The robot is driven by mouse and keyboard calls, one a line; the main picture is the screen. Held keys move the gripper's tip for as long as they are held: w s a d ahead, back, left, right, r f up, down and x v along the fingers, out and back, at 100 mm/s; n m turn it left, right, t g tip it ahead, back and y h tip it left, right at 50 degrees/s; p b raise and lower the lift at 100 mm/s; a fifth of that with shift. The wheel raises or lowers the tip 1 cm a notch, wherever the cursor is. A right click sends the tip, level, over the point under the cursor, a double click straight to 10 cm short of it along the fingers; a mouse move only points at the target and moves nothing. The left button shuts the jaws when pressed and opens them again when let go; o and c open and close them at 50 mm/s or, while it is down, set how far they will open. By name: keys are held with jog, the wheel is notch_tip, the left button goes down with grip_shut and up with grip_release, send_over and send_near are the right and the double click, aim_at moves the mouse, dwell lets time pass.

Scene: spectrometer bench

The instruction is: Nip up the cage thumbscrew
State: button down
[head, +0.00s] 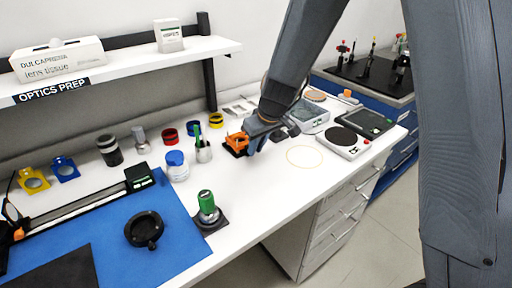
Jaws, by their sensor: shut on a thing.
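An orange mount on a dark base (236,143), which looks like the cage, stands on the white bench near the middle of the head view. My gripper (253,146) reaches down from the upper right and is at the right side of this mount. It is shut, apparently on the cage thumbscrew. The thumbscrew and the fingertips are too small and too covered by my gripper to make out clearly.
A green-topped post (207,207), a blue-capped jar (176,165) and a pen cup (203,150) stand left of my gripper. A round-plated hotplate (346,142) is to the right. The white bench in front (270,205) is clear.

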jog(key=b, duration=0.2)
jog(key=shift+w+d+f+y+b, duration=0.2)
jog(key=shift+y+b, duration=0.1)
jog(key=shift+b, duration=0.1)
jog(key=b, duration=0.3)
jog(key=shift+g+y+b, duration=0.4)
jog(key=shift+d+b, duration=0.1)
jog(key=shift+b, duration=0.35)
jog(key=shift+d+m+g+y+b, duration=0.1)
jog(key=shift+m+g+y+b, duration=0.3)
jog(key=shift+b, duration=0.5)
jog(key=shift+r, duration=0.1)
jog(key=c, duration=1.7)
grip_release()
jog(key=shift+c, duration=0.2)
jog(key=shift+r, duration=0.15)
